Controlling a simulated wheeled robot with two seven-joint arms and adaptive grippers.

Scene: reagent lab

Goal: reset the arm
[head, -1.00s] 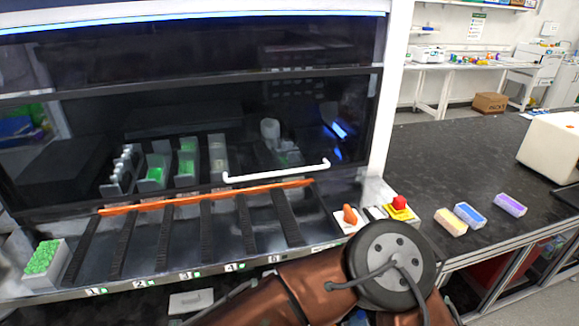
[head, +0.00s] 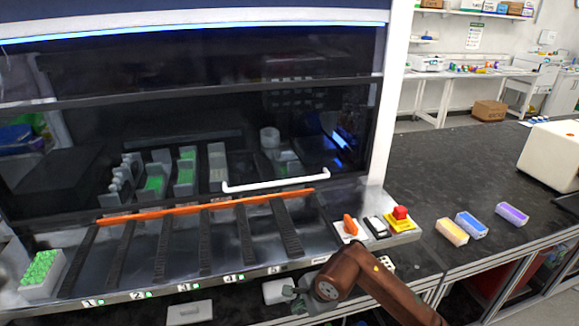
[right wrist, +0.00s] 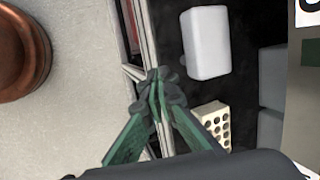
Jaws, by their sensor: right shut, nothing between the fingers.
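My right arm (head: 365,275) comes in from the bottom right of the head view, brown, bent in front of the machine's lower front edge. My right gripper (head: 293,293) is at the end of it, below the numbered lanes. In the right wrist view its green and dark fingers (right wrist: 158,88) meet at the tips, with nothing between them. My left arm and gripper are not in view.
The machine has a white handle (head: 275,182) and an orange bar (head: 200,208) over dark lanes. Switches and a red button (head: 400,212) sit at its right corner. Yellow (head: 452,232), blue (head: 471,225) and purple (head: 511,214) boxes lie on the black counter. A white box (right wrist: 206,43) lies below the gripper.

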